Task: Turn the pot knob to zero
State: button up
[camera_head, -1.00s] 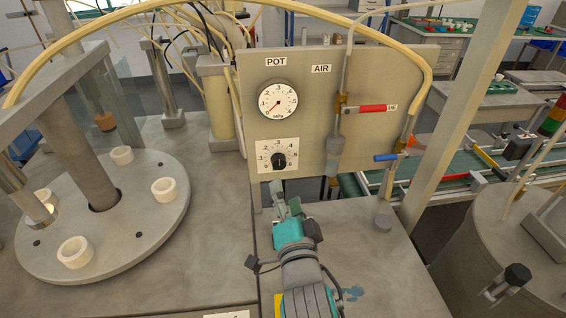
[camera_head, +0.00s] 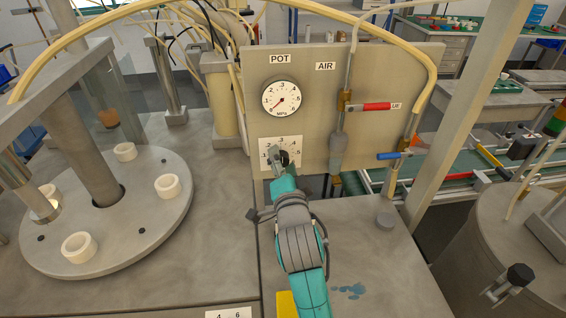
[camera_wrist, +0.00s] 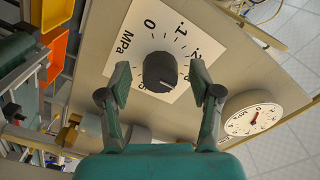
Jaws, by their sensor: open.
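The black pot knob (camera_wrist: 160,72) sits on a white dial plate (camera_wrist: 150,28) marked MPa, with 0 and .1 legible in the wrist view. My gripper (camera_wrist: 160,82) is open, with one finger on each side of the knob and a visible gap to each. In the head view, my gripper (camera_head: 281,158) is in front of the dial plate (camera_head: 268,144) and hides most of the knob. I cannot tell which mark the knob points at. The round POT gauge (camera_head: 282,97) is above the plate; its red needle points to the lower left, near 0.
On the same panel (camera_head: 318,120), an AIR line with a red-handled valve (camera_head: 377,106) and a blue-handled valve (camera_head: 388,156) lies to the right. A round plate with white rings (camera_head: 95,262) stands at the left. The tabletop below the panel is mostly clear.

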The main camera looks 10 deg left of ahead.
jog(key=c, duration=1.1)
jog(key=n, duration=0.5)
jog(key=shift+n, duration=0.4)
jog(key=n, duration=0.5)
jog(key=shift+n, duration=8)
